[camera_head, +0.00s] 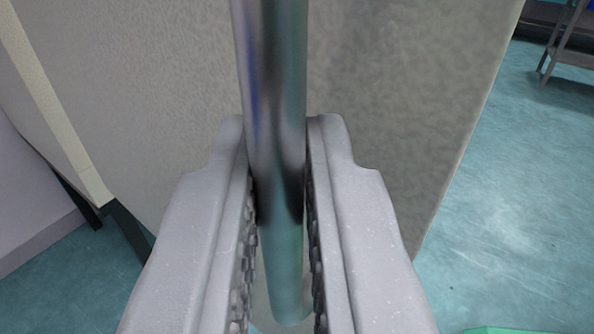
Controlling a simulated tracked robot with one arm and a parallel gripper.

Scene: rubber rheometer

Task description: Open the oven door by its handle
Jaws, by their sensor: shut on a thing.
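A shiny metal bar, the oven handle (272,70), runs upright through the middle of the head camera view. My gripper (280,165) is shut on the handle, with one grey finger on each side of it. The lower end of the handle shows between the fingers. Behind it is a grey, mottled flat panel, the oven door (400,90). Its right edge slants down toward the floor. The handle's upper end is out of view, and the fingers hide part of the door.
A pale strip (50,100) edges the panel at the left, with a light grey surface (30,200) and dark legs beyond it. Teal floor (510,190) is open at the right. A metal stand (570,45) is at the top right. A green object (490,330) shows at the bottom edge.

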